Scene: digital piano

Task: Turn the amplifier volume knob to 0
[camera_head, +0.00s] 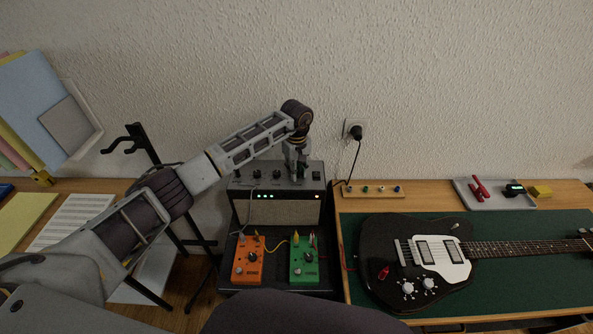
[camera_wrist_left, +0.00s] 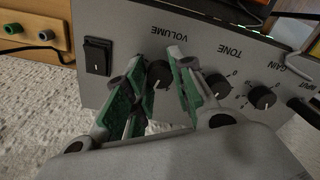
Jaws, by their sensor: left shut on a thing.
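The amplifier (camera_head: 268,211) is a dark box with a grey control panel, standing against the wall behind the pedals. In the left wrist view its panel (camera_wrist_left: 195,28) appears upside down, with a black volume knob (camera_wrist_left: 159,74) beside the VOLUME label. My left gripper (camera_head: 299,177) reaches down onto the panel. In the left wrist view my left gripper (camera_wrist_left: 157,63) has its green-padded fingers on either side of the volume knob, shut on it. A pale mark shows on the knob, but its exact setting is hard to read. My right gripper is not in view.
The tone knob (camera_wrist_left: 219,84), gain knob (camera_wrist_left: 262,97) and black power switch (camera_wrist_left: 97,56) sit near the fingers. An orange pedal (camera_head: 248,259) and a green pedal (camera_head: 304,261) lie in front. A black guitar (camera_head: 385,231) lies on a green mat at right.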

